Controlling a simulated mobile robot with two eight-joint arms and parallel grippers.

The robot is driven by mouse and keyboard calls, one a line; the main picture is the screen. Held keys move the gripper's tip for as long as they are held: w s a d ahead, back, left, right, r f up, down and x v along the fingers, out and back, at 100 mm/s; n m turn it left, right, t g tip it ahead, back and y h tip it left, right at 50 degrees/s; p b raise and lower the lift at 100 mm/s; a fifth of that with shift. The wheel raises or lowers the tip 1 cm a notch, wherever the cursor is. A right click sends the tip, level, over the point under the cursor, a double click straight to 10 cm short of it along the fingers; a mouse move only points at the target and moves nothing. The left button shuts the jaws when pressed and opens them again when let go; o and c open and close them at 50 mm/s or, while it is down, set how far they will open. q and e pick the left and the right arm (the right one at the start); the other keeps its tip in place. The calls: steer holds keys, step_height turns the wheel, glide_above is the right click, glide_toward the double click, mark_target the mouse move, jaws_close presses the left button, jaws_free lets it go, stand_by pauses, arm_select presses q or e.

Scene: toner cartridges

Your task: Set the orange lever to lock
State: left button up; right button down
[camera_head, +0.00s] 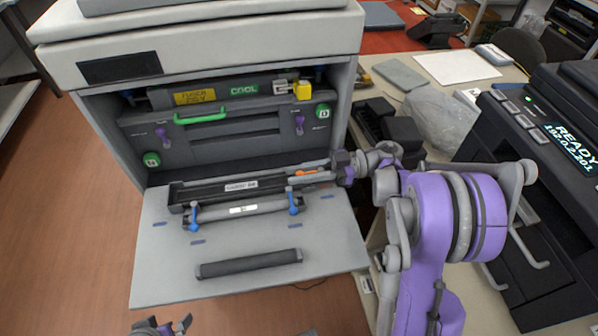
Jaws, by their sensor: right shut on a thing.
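The printer (200,45) stands open, its front door folded down flat. A long black cartridge unit lies across the back of this door (165,250). The small orange lever (307,173) shows at the right end of that unit. My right gripper (322,168) reaches in from the right and is shut on the orange lever. Its fingers hide part of the lever, and the exact lever angle is hard to tell. My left gripper (162,327) is at the bottom edge, open and empty, partly cut off, far from the lever.
A grey bar with blue levers (243,209) lies in front of the unit, and a dark roller (249,263) lies nearer. Inside the printer is a green handle (200,118).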

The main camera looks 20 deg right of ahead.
steer(key=c, duration=0.7)
jaws_free()
